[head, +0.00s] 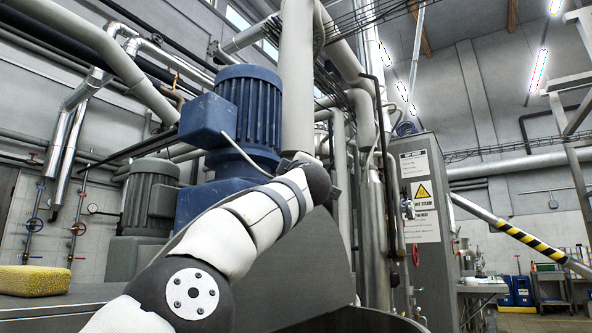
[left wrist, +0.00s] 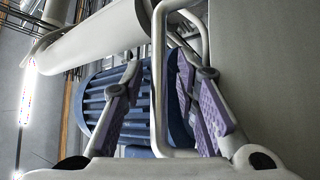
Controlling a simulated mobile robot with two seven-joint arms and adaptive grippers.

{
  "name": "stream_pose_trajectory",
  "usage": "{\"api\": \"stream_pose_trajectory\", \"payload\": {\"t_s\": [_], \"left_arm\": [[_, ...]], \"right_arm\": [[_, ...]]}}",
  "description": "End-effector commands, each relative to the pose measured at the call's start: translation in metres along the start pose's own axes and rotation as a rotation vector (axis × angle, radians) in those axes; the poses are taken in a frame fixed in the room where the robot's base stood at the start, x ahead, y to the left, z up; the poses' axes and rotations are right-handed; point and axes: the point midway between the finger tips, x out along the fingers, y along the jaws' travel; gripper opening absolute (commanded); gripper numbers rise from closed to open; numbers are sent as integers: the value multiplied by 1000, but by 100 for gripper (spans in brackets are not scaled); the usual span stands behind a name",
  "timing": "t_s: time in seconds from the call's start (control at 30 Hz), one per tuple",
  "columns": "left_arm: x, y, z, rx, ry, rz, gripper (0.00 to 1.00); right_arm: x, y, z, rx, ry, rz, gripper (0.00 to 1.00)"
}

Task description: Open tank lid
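The tank lid (head: 312,262) shows in the head view as a large dark grey plate behind my left arm, its flat face steeply tilted. In the left wrist view a plain grey surface, likely the lid (left wrist: 258,65), fills the right side. A bent metal tube handle (left wrist: 158,85) runs between the two purple-padded fingers of my left gripper (left wrist: 160,72). The fingers are apart, with visible gaps to the tube. In the head view the fingers are mostly hidden behind my wrist. My right gripper is in neither view.
A blue motor (head: 248,115) and a grey-green motor (head: 150,195) stand behind the arm. A thick vertical pipe (head: 297,75) rises close behind my wrist. A grey cabinet (head: 424,215) stands to the right. A yellow sponge (head: 33,280) lies at the left.

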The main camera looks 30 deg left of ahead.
Motion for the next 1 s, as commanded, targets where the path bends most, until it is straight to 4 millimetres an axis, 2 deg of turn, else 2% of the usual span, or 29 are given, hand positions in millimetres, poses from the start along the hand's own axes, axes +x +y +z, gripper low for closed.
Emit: {"api": "stream_pose_trajectory", "payload": {"t_s": [0.17, 0.3, 0.47, 0.83, 1.0], "left_arm": [[-1, 1, 0, 2, 1, -1, 31], [-10, 7, 2, 6, -5, 6, 31], [-24, 1, -1, 6, 1, 0, 31], [-94, -3, -3, -6, 1, -8, 31], [-116, -1, -1, -2, 1, -4, 31]], "right_arm": [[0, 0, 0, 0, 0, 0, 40], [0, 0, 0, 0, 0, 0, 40], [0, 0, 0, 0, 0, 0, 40], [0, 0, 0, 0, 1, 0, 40], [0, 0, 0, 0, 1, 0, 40]]}}
